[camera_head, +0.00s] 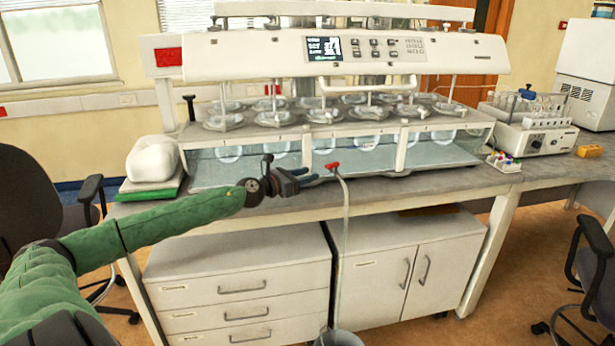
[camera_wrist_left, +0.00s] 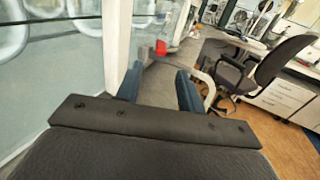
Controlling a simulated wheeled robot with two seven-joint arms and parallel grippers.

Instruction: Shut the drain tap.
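The drain tap has a small red handle (camera_head: 333,166) at the lower front of the dissolution bath (camera_head: 400,70), above the bench edge. Its handle looks roughly level, but I cannot tell whether the tap is open. A pale hose (camera_head: 345,230) hangs from it to a grey bucket (camera_head: 338,338) on the floor. My left gripper (camera_head: 309,176) is open and empty, just left of the tap, with its blue fingers towards it. In the left wrist view, the red handle (camera_wrist_left: 161,47) shows ahead, between and beyond the two fingertips (camera_wrist_left: 160,80). My right gripper is out of view.
The glass bath front runs close behind my left gripper. A white bundle (camera_head: 152,158) on a green book lies at the bath's left end. Chairs (camera_head: 590,262) stand at both sides.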

